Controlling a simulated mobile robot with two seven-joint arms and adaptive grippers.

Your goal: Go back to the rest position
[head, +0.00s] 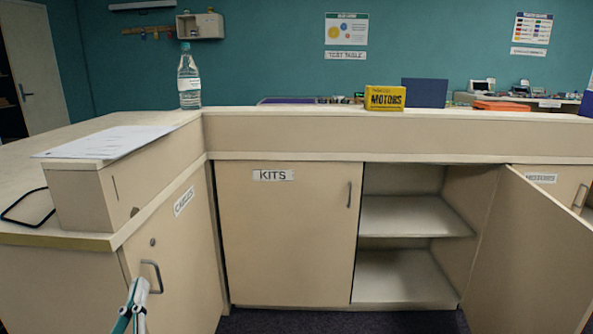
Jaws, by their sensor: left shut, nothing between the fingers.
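My left gripper (136,296) shows at the bottom left of the head view, in front of the cables cabinet door (178,250). It is shut with nothing in it, close below the door's handle (152,276); I cannot tell whether they touch. My right gripper is not in view. The kits cabinet door (283,235) is shut. To its right a cabinet door (530,255) stands open, and the shelves (408,217) behind it are empty.
A water bottle (189,82) and a yellow motors box (384,98) stand on the counter ledge (280,112). Papers (108,142) lie on the left counter. The open door juts out at the right. Dark floor (330,322) shows below the cabinets.

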